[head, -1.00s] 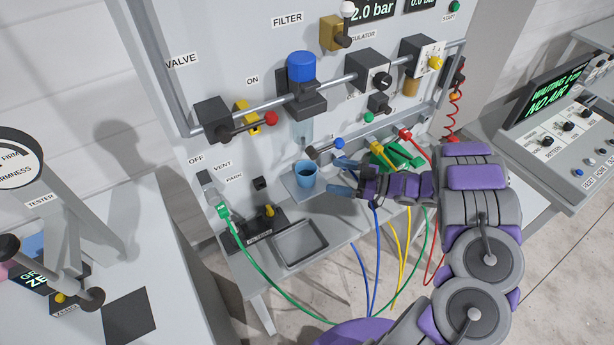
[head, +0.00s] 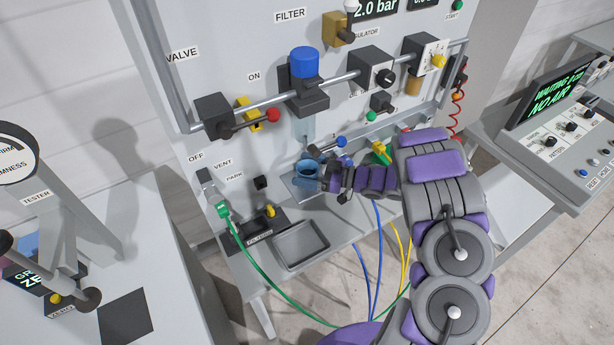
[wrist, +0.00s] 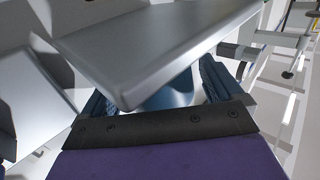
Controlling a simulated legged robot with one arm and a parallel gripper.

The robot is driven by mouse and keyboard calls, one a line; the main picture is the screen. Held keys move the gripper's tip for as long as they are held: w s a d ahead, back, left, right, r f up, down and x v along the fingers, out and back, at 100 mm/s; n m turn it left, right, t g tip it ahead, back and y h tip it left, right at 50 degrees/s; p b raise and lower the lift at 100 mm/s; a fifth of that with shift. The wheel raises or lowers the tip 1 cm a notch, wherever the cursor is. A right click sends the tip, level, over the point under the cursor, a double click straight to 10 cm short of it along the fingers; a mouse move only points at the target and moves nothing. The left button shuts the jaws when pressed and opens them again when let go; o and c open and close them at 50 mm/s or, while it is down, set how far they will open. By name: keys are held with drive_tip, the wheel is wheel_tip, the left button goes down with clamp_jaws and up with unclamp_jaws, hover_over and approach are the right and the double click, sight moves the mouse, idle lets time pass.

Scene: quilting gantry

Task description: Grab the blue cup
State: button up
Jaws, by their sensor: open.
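The blue cup (head: 305,167) stands upright on a small pale ledge under the clear filter bowl, at the middle of the head view. My gripper (head: 318,180) reaches in from the right at cup height and its blue-tipped fingers overlap the cup's lower right side. In the wrist view, my gripper (wrist: 160,88) is open with one finger on each side. A blue rounded surface, apparently the cup (wrist: 174,94), shows between the fingers, mostly hidden by a grey slab. I cannot tell whether the fingers touch the cup.
The grey slab (wrist: 160,45) lies close in front of my fingers in the wrist view. A blue-knobbed lever (head: 340,143) sits just above my gripper. A grey tray (head: 300,247) lies below left. Green, blue and yellow hoses (head: 378,250) hang below my arm.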

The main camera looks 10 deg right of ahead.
drive_tip(key=shift+d, duration=0.2)
drive_tip(key=c, duration=1.2)
drive_tip(key=shift+r, duration=0.15)
